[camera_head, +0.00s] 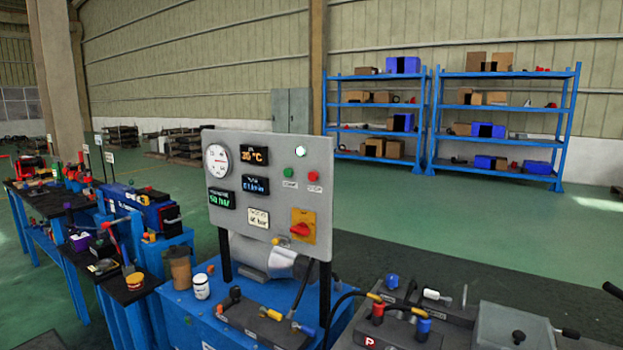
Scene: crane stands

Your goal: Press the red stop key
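The red stop key (313,176) is a small round button at the right side of a grey upright control panel (225,150). A small white label sits below it. The green key (301,179) is just to its left, with its own label. A lit whitish-green lamp (300,153) is above the two keys. A red rotary switch (300,229) on a yellow plate is lower on the panel. The stop key is unobstructed in this view. Whether it is pressed in cannot be told. My gripper is not in view.
The panel stands on dark posts above a blue unit (205,325) with hoses and a motor. A grey bench with valves (480,320) is at the lower right. Benches with tools (60,200) line the left. Blue shelves (500,135) stand behind, across open green floor.

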